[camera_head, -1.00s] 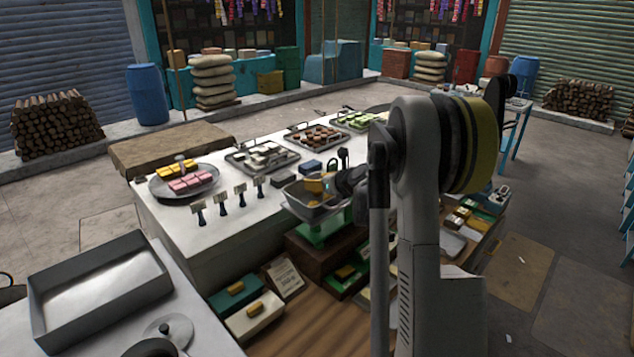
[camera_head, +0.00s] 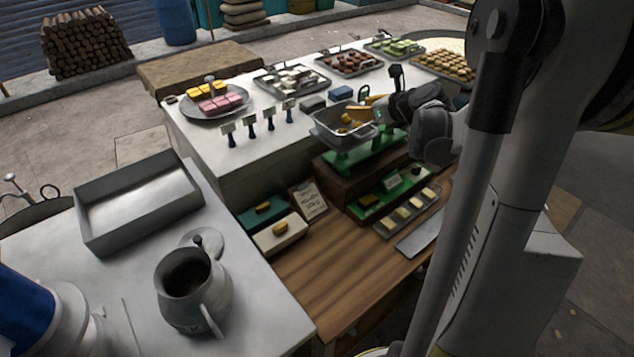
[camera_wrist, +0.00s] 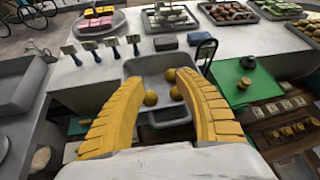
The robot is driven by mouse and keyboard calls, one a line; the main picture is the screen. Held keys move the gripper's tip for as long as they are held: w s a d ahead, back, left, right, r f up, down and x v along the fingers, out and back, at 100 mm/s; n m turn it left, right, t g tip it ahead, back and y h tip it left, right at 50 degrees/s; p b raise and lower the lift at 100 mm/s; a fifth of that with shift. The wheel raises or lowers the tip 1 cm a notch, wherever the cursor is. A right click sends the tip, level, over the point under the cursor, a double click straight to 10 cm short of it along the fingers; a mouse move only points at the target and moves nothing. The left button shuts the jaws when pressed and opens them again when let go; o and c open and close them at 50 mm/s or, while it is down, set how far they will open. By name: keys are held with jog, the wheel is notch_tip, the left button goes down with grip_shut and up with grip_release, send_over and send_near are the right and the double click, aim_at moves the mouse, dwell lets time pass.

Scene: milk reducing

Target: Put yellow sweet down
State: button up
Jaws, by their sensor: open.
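Small round yellow sweets (camera_wrist: 150,98) lie in the grey metal pan (camera_wrist: 140,68) in the wrist view. The pan (camera_head: 322,134) rests on a green scale (camera_head: 345,163) in the head view, with a yellow sweet (camera_head: 346,120) visible inside. My gripper (camera_wrist: 168,62) has two yellow ribbed fingers, spread apart above the pan with nothing between them that I can see held. In the head view my gripper (camera_head: 366,106) is at the pan's right side, partly hiding it.
A round plate (camera_head: 185,104) of yellow and pink sweets stands at the counter's left. Trays of white (camera_head: 262,84), brown and green sweets line the back. A metal jug (camera_head: 190,285) and an empty grey tray (camera_head: 135,222) are at front left.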

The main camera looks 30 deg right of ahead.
jog(key=s+a+r+n+g+y, duration=0.15)
jog(key=s+a+n, duration=0.25)
jog(key=a+n, duration=0.55)
jog(key=s+a+r+n+g, duration=0.15)
jog(key=s+a+n, duration=0.25)
jog(key=a+n, duration=0.55)
jog(key=s+a+f+n+g+h, duration=0.1)
jog(key=s+a+f+n, duration=0.3)
jog(key=s+a+n, duration=0.8)
jog(key=s+n+g, duration=0.1)
jog(key=s+n, duration=0.2)
jog(key=s, duration=0.1)
jog(key=shift+s+f+n, duration=0.15)
jog(key=shift+f+n, duration=0.05)
jog(key=shift+n, duration=0.1)
